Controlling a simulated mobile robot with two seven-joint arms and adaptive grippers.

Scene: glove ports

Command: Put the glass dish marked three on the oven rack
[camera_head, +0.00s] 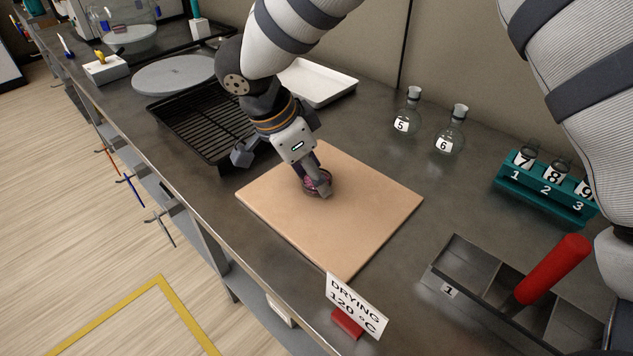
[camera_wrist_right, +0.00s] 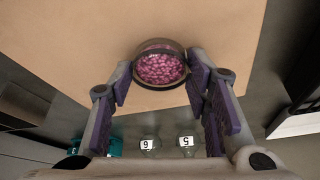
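A small round glass dish (camera_head: 317,184) with pink pellets is on the tan board; it also shows in the right wrist view (camera_wrist_right: 160,67). No number is readable on it. My right gripper (camera_head: 318,180) points down at the dish and partly covers it in the head view. In the right wrist view its purple-padded fingers (camera_wrist_right: 160,80) lie against both sides of the dish, with no clear gap. I cannot tell whether the dish touches the board. A black slatted rack (camera_head: 203,125) lies left of the board, partly behind my gripper. My left gripper is not in view.
The tan board (camera_head: 375,205) is otherwise clear. A white tray (camera_head: 318,84) and flasks five (camera_head: 405,117) and six (camera_head: 450,136) stand behind.

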